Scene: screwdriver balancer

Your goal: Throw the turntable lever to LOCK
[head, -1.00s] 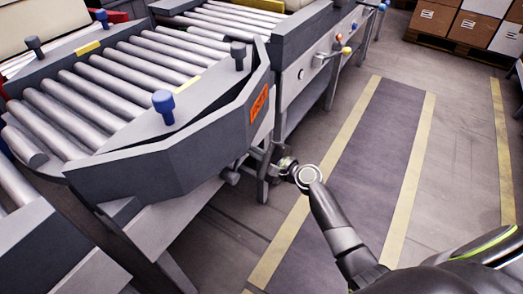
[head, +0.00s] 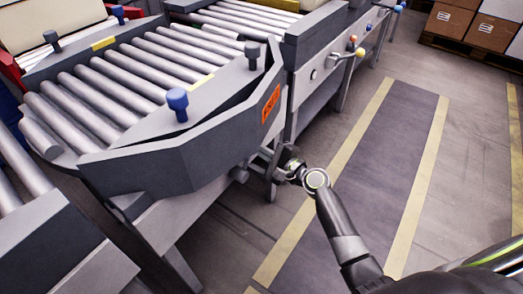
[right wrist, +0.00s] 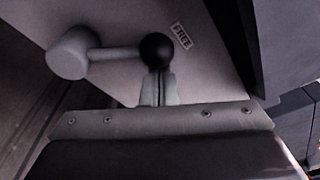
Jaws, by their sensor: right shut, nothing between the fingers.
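The turntable (head: 175,165) is a grey roller table with an angled front skirt and an orange label. In the right wrist view its lever is a grey arm from a round hub (right wrist: 68,52) to a black ball knob (right wrist: 157,49), beside a label reading FREE (right wrist: 181,34). My right gripper (right wrist: 158,88) is shut and empty, its fingertips just below the knob in the picture; I cannot tell whether they touch it. In the head view my right gripper (head: 272,160) is by the turntable's right underside, where the lever cannot be made out. My left gripper is out of view.
A roller conveyor (head: 222,30) adjoins the turntable behind, with a small lever and coloured knobs (head: 352,52) on its side. Blue and dark posts stand on the turntable frame. The dark floor lane (head: 370,160) at right is clear. Boxes (head: 455,25) stand on a pallet at back right.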

